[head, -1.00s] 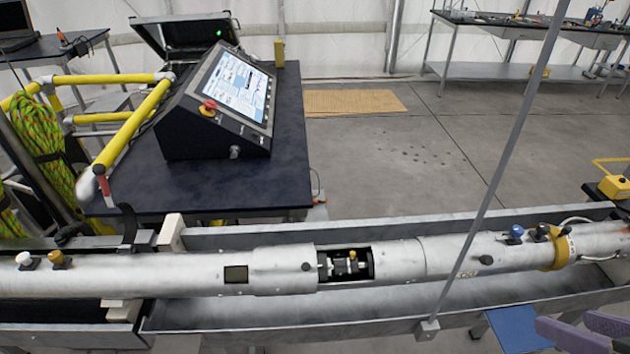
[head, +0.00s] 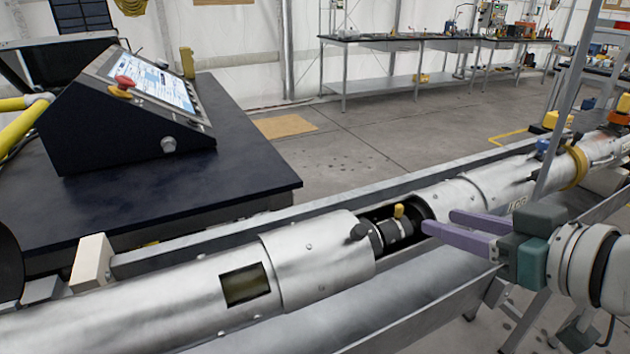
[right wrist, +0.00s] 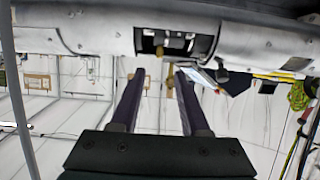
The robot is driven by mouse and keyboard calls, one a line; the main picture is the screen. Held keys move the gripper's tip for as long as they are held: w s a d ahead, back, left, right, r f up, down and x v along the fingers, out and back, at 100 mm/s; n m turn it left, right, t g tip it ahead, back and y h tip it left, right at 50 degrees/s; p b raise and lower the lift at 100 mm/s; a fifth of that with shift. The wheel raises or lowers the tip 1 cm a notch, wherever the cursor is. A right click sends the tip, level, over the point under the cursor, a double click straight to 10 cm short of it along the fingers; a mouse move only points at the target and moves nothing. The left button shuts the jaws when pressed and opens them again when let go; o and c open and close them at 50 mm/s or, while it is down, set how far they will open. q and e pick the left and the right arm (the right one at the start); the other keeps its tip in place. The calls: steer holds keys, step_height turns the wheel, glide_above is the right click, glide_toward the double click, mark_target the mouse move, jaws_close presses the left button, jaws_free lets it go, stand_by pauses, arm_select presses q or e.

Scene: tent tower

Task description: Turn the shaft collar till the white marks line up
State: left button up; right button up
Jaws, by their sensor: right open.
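The shaft collar (head: 396,231) is a dark ring on the shaft inside the open window of the long silver tube (head: 315,258), with a yellow knob (head: 399,211) standing up from it. White marks are too small to make out. My right gripper (head: 441,222) has two purple fingers, open and empty, just to the right of the window and pointing towards it. In the right wrist view the fingers (right wrist: 160,73) are spread apart below the window, and the collar (right wrist: 177,44) shows in the gap's direction. Contact cannot be told. My left gripper is not in view.
The tube lies in a grey metal trough (head: 420,285). A console with a screen and red button (head: 124,84) stands on a dark table (head: 250,180) behind left. A thin grey post (head: 572,105) rises at the right. Workbenches (head: 400,45) are far behind.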

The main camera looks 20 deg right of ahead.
mark_target(402, 209)
steer(key=b+x, duration=0.1)
steer(key=x, duration=0.7)
steer(key=shift+w+d+f, duration=0.1)
steer(key=shift+w, duration=0.25)
steer(key=shift+c, duration=0.3)
jaws_close()
